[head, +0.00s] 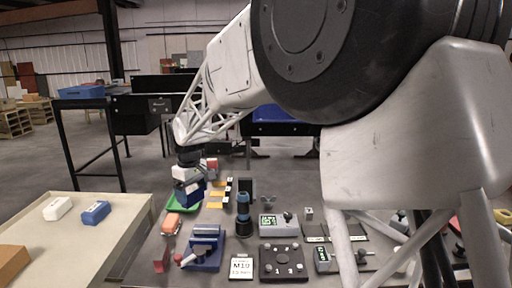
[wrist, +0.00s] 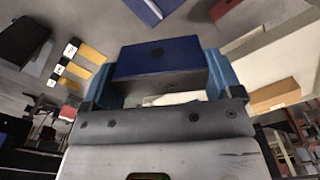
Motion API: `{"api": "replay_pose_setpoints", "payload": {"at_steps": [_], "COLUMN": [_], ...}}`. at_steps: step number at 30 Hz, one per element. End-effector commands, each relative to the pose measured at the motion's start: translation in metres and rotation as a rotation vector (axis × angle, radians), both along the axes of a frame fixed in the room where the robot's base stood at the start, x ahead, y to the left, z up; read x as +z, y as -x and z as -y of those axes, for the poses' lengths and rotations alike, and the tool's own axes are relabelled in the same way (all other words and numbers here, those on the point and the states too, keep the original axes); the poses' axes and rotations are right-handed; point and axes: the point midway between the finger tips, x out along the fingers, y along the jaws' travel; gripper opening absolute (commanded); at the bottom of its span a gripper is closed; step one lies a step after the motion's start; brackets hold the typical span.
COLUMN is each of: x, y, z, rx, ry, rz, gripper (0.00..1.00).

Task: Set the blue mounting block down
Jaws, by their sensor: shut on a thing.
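My gripper (head: 187,172) is shut on the blue mounting block (head: 190,193), holding it at the left part of the grey work table. In the wrist view the block (wrist: 165,58) sits between the two blue-padded fingers of my gripper (wrist: 160,78). In the head view the block overlaps a green tray (head: 174,207); I cannot tell whether it touches the tray or hangs above it. A second blue block (head: 96,213) lies on the pale bench at left.
A white block (head: 58,208) and a brown box (head: 12,260) lie on the pale bench (head: 75,250). An orange item (head: 171,224), a blue vise (head: 206,248), a dark cylinder (head: 243,213) and a label card (head: 241,267) stand near the held block. Yellow-and-black pieces (head: 216,194) lie just right of it.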

Motion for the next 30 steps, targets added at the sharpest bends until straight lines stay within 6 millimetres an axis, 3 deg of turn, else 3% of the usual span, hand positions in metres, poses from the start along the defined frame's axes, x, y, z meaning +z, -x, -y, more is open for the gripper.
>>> {"api": "replay_pose_setpoints", "payload": {"at_steps": [14, 30], "x": [0.027, 0.006], "y": [-0.062, -0.121], "z": [0.12, 0.262], "rx": [-0.361, -0.678], "ry": [-0.001, 0.0], "rz": [0.002, 0.0], "gripper": [0.52, 0.52]}}
